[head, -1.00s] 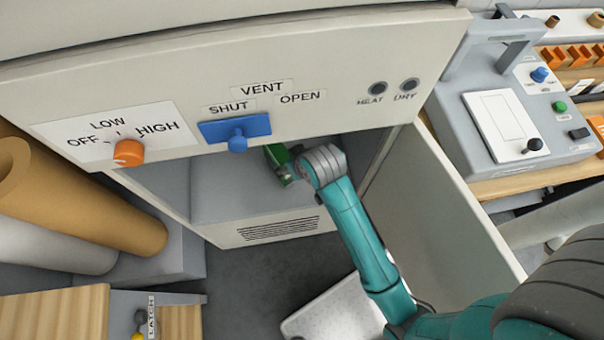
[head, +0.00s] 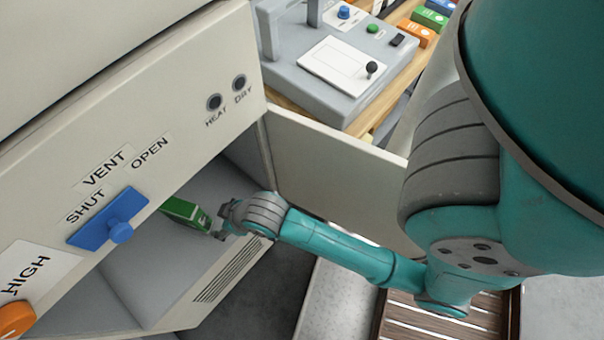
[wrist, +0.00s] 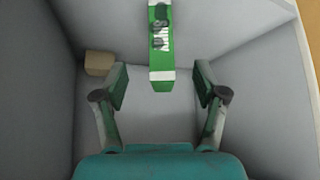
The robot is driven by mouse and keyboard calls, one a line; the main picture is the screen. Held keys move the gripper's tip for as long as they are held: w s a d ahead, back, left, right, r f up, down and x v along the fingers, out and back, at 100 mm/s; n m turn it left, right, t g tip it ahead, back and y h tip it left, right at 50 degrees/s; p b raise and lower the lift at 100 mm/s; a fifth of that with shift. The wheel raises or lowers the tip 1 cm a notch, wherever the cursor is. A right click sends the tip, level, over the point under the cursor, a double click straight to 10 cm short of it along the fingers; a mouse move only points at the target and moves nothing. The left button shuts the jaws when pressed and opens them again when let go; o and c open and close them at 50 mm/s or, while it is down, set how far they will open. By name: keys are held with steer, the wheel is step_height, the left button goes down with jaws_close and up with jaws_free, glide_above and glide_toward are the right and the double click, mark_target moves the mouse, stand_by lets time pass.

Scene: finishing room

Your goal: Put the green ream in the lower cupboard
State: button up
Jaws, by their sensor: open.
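The green ream (head: 186,213) lies inside the lower cupboard (head: 150,272), on its grey floor. In the wrist view the green ream (wrist: 161,50) stretches away from my gripper, with white bands and dark marks on it. My gripper (head: 220,234) is at the cupboard's opening, close to the ream's near end. In the wrist view my gripper (wrist: 163,92) is open. The ream's near end lies just beyond or level with the fingertips, with gaps on both sides and no visible contact. The cupboard door (head: 335,180) stands open on the right.
A small tan block (wrist: 98,63) sits at the cupboard's inner left in the wrist view. Above the opening is a panel with a blue vent slider (head: 105,218) and an orange knob (head: 15,318). A grey machine (head: 335,75) stands on a wooden bench beyond the door.

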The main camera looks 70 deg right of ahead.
steer(key=s+r+t, duration=0.3)
steer(key=s+t, duration=0.1)
steer(key=s, duration=0.9)
steer(key=s+r+t, duration=0.3)
steer(key=s+r, duration=0.7)
steer(key=shift+s+a, duration=0.3)
steer(key=shift+s, duration=0.1)
